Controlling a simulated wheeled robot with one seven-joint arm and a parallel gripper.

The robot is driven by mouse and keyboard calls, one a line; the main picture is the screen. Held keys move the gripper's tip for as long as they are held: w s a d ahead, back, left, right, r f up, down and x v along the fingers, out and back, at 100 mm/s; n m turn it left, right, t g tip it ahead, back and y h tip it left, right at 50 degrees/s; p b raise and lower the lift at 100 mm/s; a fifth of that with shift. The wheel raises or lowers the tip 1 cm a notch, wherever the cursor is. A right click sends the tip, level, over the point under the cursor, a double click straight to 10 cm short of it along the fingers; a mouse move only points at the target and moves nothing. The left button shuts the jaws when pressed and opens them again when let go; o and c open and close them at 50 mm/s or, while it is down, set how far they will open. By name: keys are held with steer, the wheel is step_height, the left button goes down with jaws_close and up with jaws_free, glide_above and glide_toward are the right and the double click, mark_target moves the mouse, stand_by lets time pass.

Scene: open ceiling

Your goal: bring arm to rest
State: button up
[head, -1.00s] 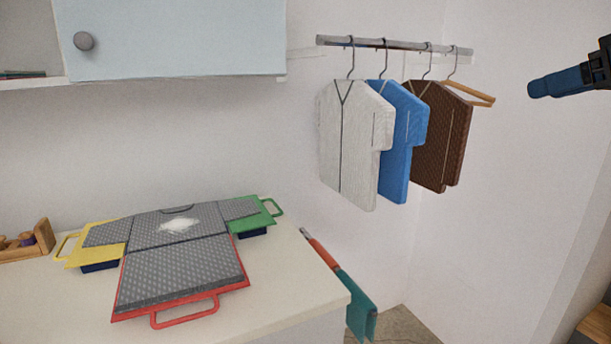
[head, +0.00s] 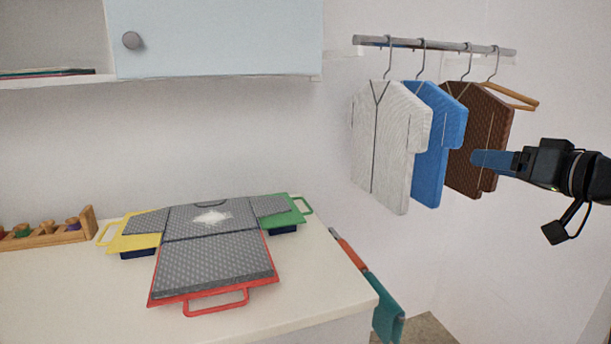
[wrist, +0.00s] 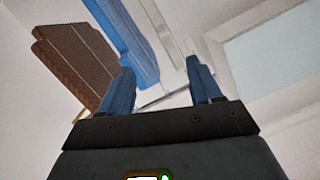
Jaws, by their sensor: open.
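My gripper (head: 480,160) is at the right of the head view, in front of the brown shirt on the rail. Its blue fingers point left. In the wrist view my gripper (wrist: 160,90) shows two blue fingers spread apart with nothing between them. Beyond them are the brown shirt (wrist: 75,62) and the blue shirt (wrist: 120,35). In the head view I cannot tell how near the fingertips are to the shirts.
A rail (head: 440,44) holds a white shirt (head: 390,150), a blue shirt (head: 436,140), a brown shirt (head: 485,115) and an empty wooden hanger (head: 515,97). A folding board (head: 205,300) with a grey shirt (head: 215,262) lies on the counter (head: 330,285). A cabinet (head: 230,40) hangs above.

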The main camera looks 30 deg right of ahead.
steer(key=w+a+f+m, duration=0.2)
steer(key=a+f, duration=0.9)
steer(key=f, duration=0.3)
steer(key=s+a+f+g+h, duration=0.1)
steer(key=s+a+f, duration=0.4)
steer(key=a+f, duration=0.45)
steer(key=s+a+n+y, duration=0.1)
steer(key=s+a+n, duration=0.1)
steer(key=s+a, duration=0.2)
steer(key=s+a+n+y, duration=0.1)
steer(key=s+a+n, duration=0.2)
steer(key=s, duration=0.8)
steer(key=s+a+n+y, duration=0.1)
steer(key=s+a+n, duration=0.1)
steer(key=s+a, duration=0.4)
steer(key=shift+s+a+f+n+y, duration=0.3)
steer(key=shift+s+f+n, duration=0.15)
steer(key=shift+s, duration=0.8)
